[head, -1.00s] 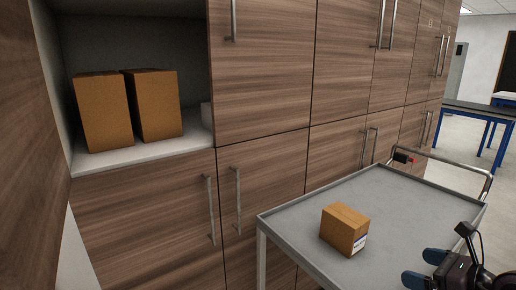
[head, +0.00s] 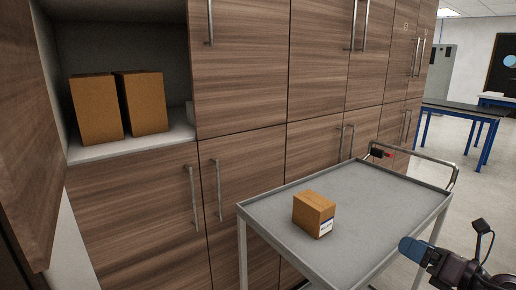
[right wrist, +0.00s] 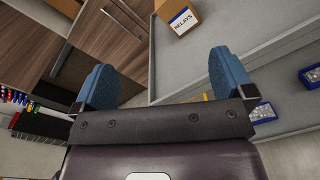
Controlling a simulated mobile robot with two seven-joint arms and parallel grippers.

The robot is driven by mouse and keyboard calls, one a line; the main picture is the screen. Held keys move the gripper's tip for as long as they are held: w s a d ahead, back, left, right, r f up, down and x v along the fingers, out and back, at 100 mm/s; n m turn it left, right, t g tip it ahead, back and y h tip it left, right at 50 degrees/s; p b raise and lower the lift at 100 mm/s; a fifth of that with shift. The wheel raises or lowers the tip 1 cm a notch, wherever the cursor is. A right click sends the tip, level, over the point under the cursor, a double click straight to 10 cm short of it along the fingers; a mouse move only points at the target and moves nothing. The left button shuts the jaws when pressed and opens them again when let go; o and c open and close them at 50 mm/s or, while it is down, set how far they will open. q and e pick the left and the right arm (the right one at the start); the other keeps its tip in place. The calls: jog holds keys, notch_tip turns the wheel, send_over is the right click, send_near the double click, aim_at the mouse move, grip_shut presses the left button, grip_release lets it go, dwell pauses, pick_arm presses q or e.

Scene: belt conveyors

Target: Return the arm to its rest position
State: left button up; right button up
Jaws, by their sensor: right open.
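My right gripper (head: 408,252) is at the lower right of the head view, beside the near right edge of the cart. In the right wrist view its two blue fingers (right wrist: 160,82) stand wide apart with nothing between them. A small brown box (head: 314,214) sits on the grey cart top (head: 365,205). The right wrist view shows the box (right wrist: 177,14) ahead of the fingers, with a label reading RELAYS. The gripper is apart from the box. My left gripper is not in view.
Two brown boxes (head: 95,108) stand on an open cabinet shelf (head: 130,146) at left. Wooden cabinets (head: 240,75) line the wall behind the cart. A blue-legged table (head: 455,112) stands at far right with open floor around it. Blue bins (right wrist: 262,112) show at right in the wrist view.

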jog(key=s+a+f+m+h+p, duration=0.1)
jog(key=s+f+m+h, duration=0.55)
jog(key=m, duration=0.65)
jog(key=s+f+m+h+p, duration=0.1)
jog(key=s+f+m+h, duration=0.2)
jog(key=f+m, duration=0.85)
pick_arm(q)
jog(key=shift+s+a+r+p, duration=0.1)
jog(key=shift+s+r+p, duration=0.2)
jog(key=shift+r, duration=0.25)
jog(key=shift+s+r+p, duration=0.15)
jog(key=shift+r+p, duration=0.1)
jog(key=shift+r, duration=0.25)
pick_arm(e)
jog(key=s+a+f+m+g, duration=0.2)
jog(key=s+a+f+m, duration=0.2)
jog(key=s, duration=0.3)
jog(key=s+a+f+m+g, duration=0.2)
jog(key=s+a+f+m, duration=0.2)
jog(key=s, duration=0.4)
jog(key=shift+a+m+y, duration=0.45)
jog(key=shift+a+m, duration=0.45)
jog(key=shift+m, duration=0.05)
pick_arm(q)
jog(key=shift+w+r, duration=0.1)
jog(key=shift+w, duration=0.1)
